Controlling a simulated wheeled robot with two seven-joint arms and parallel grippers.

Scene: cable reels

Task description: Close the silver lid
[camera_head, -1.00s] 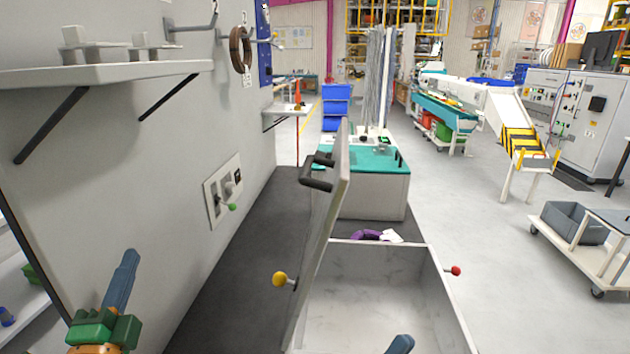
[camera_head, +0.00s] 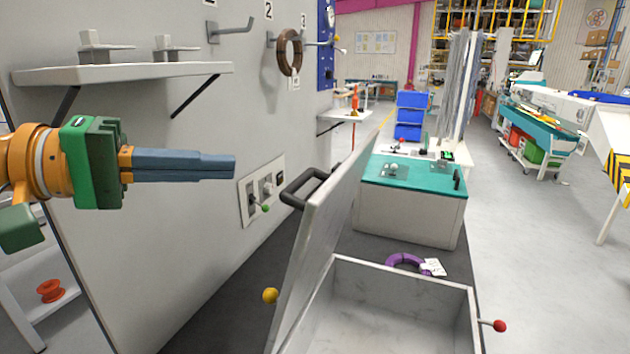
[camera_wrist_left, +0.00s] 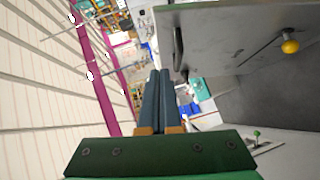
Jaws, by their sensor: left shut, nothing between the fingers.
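The silver lid (camera_head: 322,232) stands open and tilted, hinged along the left side of a silver box (camera_head: 400,310). The box is open at the top and its inside looks empty. A black handle (camera_head: 312,188) sits on the lid's outer face, and a yellow knob (camera_head: 270,295) is low on that face. My left gripper (camera_head: 234,167) is shut and empty, pointing right, to the left of the lid's handle and apart from it. In the left wrist view the fingers (camera_wrist_left: 160,75) are together, with the lid (camera_wrist_left: 240,30) at the upper right. My right gripper is not visible.
A grey wall with a shelf (camera_head: 120,73), hooks and a switch panel (camera_head: 262,190) is on the left. A red knob (camera_head: 499,326) sticks out from the box's right side. A purple ring (camera_head: 405,261) lies behind the box. A teal-topped bench (camera_head: 412,174) stands beyond.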

